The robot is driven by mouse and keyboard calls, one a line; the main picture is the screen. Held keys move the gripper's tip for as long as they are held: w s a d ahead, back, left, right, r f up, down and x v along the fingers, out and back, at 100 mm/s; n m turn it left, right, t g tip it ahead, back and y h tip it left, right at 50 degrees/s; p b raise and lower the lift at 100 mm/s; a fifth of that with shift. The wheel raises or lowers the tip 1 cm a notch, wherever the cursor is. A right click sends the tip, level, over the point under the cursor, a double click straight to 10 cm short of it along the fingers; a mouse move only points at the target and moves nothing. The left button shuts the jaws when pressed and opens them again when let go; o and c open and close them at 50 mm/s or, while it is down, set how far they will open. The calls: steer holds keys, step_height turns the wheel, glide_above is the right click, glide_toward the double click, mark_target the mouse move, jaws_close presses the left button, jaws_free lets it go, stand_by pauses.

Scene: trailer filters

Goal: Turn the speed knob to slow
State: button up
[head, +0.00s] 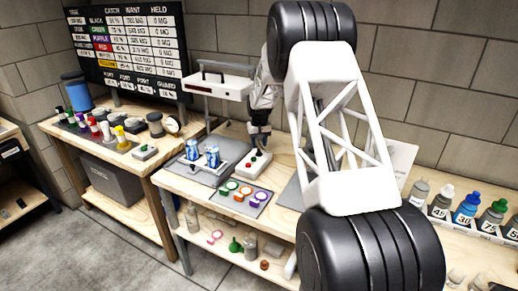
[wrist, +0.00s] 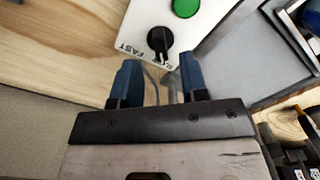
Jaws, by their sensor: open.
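The black speed knob (wrist: 160,39) sits on a white control box (wrist: 143,17) in the wrist view. The word FAST is printed to its lower left. In the head view my gripper (head: 260,140) hangs over the back of the control box (head: 249,167); the knob is too small to make out there.
A green button (wrist: 186,8) is close to the knob. In the head view, blue-and-white cans (head: 212,156) stand on a grey plate left of the box. A grey mat with coloured rings (head: 229,186) lies in front. Several bottles (head: 466,207) stand at the right.

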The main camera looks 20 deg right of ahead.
mark_target(259, 151)
steer(key=shift+r, duration=1.75)
steer(key=shift+s+a+r, duration=0.1)
steer(key=shift+s+r, duration=0.1)
steer(key=shift+r, duration=0.05)
steer(key=s+a+r, duration=0.3)
steer(key=s+r, duration=0.4)
steer(key=s, duration=0.3)
steer(key=s+a+r+t, duration=0.1)
steer(key=s+a+r, duration=0.2)
steer(key=s+r, duration=0.45)
steer(key=s+a+r, duration=0.3)
steer(key=s+r, duration=0.3)
steer(key=s, duration=0.6)
steer(key=s+a+f, duration=0.1)
steer(key=s+a, duration=0.1)
steer(key=s, duration=1.5)
steer(key=s+a+f+t, duration=0.1)
steer(key=s+a, duration=0.1)
steer(key=s, duration=1.4)
steer(key=shift+s+a+n+t, duration=0.25)
steer(key=shift+s+n+t, duration=0.05)
steer(key=shift+s, duration=0.1)
